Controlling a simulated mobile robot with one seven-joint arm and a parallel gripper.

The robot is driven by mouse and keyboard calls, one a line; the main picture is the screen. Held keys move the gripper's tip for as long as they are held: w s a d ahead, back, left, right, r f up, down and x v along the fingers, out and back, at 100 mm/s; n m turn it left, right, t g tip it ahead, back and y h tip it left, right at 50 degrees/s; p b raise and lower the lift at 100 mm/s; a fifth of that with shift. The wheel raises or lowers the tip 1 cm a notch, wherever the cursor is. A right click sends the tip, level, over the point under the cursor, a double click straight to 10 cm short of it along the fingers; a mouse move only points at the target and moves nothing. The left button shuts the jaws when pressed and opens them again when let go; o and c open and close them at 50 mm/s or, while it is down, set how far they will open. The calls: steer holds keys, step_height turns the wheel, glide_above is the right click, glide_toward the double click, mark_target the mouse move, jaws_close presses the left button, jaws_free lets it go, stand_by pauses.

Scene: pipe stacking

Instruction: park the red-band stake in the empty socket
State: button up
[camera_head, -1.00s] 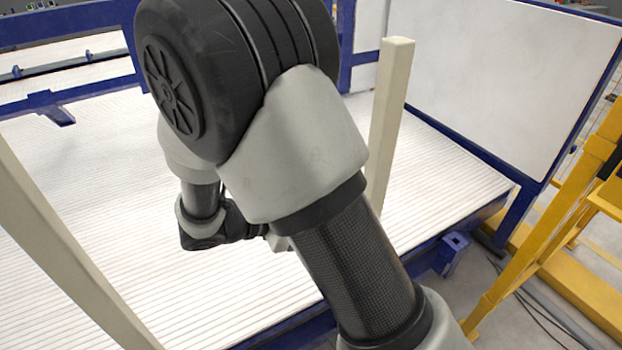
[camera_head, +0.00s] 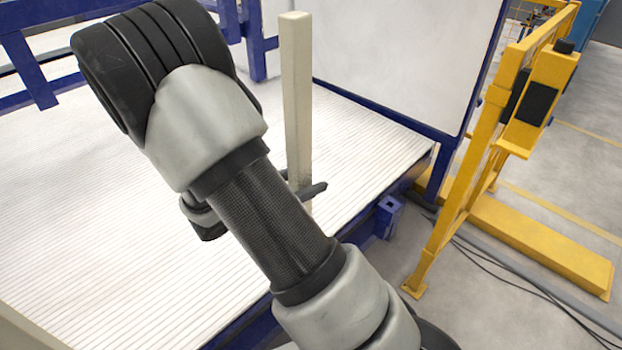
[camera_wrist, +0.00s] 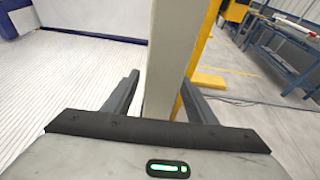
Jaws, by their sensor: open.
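A pale beige square stake (camera_head: 296,95) stands upright near the right edge of the white ribbed platform; no red band shows on its visible part. In the wrist view the stake (camera_wrist: 168,55) rises between the two dark fingers of my gripper (camera_wrist: 160,88), one finger on each side. My gripper is open around the stake and not closed on it. In the head view one finger (camera_head: 313,190) shows beside the stake; my arm hides the rest. A blue bracket with an empty square opening (camera_head: 390,204), apparently a socket, sits on the platform's right edge.
Part of another beige post (camera_head: 18,332) shows at the lower left. A white panel in a blue frame (camera_head: 400,60) stands behind the stake. A yellow stand (camera_head: 480,150) is at the right, with cables on the grey floor (camera_head: 460,290).

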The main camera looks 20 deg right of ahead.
mark_target(311, 148)
steer(key=shift+x, duration=1.2)
jaws_close()
steer(key=shift+r+p, duration=3.45)
steer(key=shift+r, duration=1.05)
